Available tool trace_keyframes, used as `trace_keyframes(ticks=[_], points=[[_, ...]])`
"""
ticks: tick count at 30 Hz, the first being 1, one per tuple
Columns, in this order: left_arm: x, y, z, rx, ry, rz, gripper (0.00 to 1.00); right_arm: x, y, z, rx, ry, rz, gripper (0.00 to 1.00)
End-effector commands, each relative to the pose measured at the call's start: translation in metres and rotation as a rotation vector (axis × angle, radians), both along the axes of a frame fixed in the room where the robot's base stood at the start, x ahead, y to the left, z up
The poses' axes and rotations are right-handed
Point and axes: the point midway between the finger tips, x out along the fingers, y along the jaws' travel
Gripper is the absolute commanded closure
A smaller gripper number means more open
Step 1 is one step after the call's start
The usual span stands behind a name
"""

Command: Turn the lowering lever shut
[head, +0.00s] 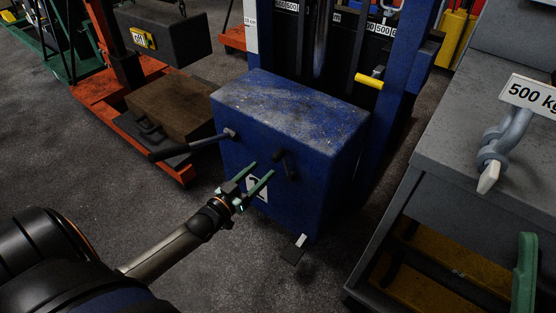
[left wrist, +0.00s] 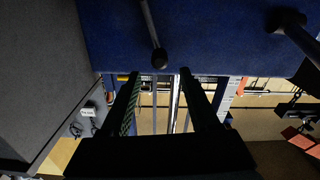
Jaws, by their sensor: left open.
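A blue box-shaped unit (head: 290,115) of the jack stands in the middle of the head view. A short black lever (head: 286,165) sticks out of its front face and points down. A longer dark handle (head: 190,145) reaches out from its left edge. My left gripper (head: 263,170) is open and empty, its green fingertips close to the front face, just left of the short lever. In the left wrist view, a thin lever (left wrist: 150,25) with a round dark knob (left wrist: 160,58) hangs ahead of the open fingers (left wrist: 160,78). I see no contact. My right gripper is not in view.
A grey bench (head: 450,150) with a shackle (head: 510,135) and a "500 kg" sign stands at right. A yellow-gripped handle (head: 369,80) sticks out behind the blue unit. An orange frame with dark weights (head: 165,40) is at left. Open floor lies front left.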

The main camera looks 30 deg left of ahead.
Motion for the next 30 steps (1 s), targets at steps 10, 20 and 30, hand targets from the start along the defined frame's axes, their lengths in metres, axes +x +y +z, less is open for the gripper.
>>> trace_keyframes(ticks=[10,20,30], points=[[0.064,-0.005,-0.002,0.002,0.000,0.000,0.38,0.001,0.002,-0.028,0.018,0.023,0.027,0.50],[0.083,-0.007,-0.001,0.001,0.003,0.000,0.38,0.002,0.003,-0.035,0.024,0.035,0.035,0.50],[0.083,-0.007,-0.001,0.000,0.003,0.000,0.52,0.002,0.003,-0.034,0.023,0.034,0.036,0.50]])
